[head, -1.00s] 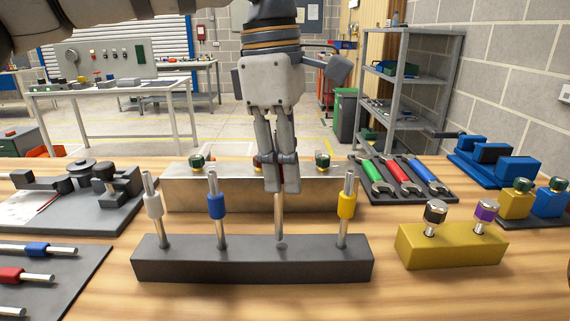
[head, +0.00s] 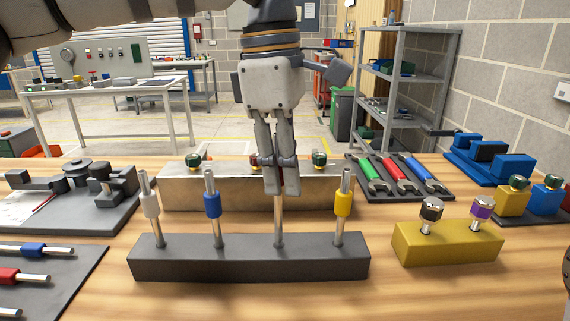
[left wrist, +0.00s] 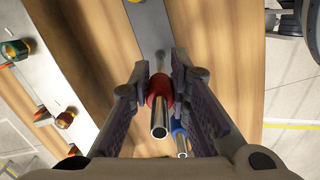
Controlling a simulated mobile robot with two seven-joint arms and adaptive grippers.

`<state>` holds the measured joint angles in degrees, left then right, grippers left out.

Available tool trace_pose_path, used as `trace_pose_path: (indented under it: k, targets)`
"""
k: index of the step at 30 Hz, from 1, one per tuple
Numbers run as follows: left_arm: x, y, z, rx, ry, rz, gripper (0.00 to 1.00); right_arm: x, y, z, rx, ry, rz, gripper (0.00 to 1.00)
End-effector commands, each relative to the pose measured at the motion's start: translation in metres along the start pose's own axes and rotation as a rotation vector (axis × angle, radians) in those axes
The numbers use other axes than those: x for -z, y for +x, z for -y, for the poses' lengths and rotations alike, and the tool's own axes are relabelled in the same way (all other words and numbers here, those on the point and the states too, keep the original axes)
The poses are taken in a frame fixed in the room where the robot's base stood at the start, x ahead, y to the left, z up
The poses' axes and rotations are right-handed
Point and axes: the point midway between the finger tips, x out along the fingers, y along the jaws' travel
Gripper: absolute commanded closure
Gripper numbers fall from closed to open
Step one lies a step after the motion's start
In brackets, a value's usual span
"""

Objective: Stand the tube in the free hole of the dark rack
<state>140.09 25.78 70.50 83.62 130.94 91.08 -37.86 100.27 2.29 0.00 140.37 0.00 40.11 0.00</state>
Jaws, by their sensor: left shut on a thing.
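My left gripper (head: 281,190) is shut on a tube with a red band (left wrist: 158,88), which it holds upright. The tube's bare metal lower part (head: 278,220) shows below the fingers in the head view. Its lower end meets the top of the dark rack (head: 248,266) at the hole between the blue-banded tube (head: 212,205) and the yellow-banded tube (head: 343,203). How deep it sits in the hole cannot be told. A white-banded tube (head: 150,205) stands at the rack's left end. The blue-banded tube also shows in the left wrist view (left wrist: 179,132).
A metal block (head: 180,190) with several capped items stands behind the rack. A yellow block (head: 447,246) is to the right, and a tray of wrenches (head: 400,178) behind it. A dark tray with banded tubes (head: 60,285) lies at left. Bare wood lies before the rack.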

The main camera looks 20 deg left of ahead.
Motion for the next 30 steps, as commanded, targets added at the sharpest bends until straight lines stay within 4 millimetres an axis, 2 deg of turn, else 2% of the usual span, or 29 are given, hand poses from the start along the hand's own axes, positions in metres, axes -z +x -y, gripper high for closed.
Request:
trace_pose_path:
  k: [30]
  targets:
    - [0.003, 0.026, 0.0, 0.0, 0.0, 0.0, 1.0, 0.0, 0.0, 0.0, 0.0, 0.0, 0.0, 0.6]
